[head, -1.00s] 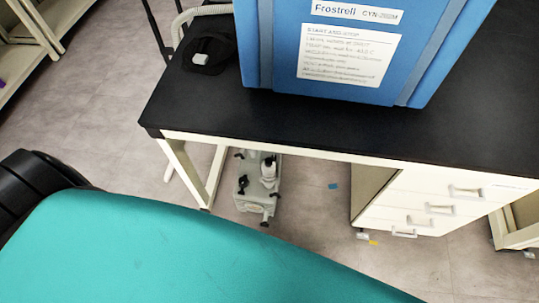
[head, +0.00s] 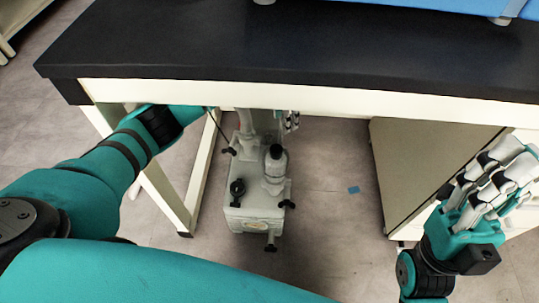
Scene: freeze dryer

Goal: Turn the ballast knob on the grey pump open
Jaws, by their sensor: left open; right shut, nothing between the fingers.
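The grey pump (head: 255,215) stands on the floor under the bench, left of the cabinet. A round black knob (head: 237,188) sits on its top at the left; I take it for the ballast knob, but its marking is too small to read. My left arm reaches under the bench edge above the pump. Only the fingertips of my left gripper (head: 290,122) seem to show below the edge, apart from the knob and behind it; the rest is hidden. My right gripper (head: 497,180) is shut and empty at the right, in front of the cabinet, far from the pump.
The black bench top (head: 250,45) overhangs the pump, with a pale front rail (head: 330,97). A bench leg (head: 165,190) stands left of the pump, and a cabinet (head: 415,170) right. A blue scrap (head: 353,190) lies on clear floor.

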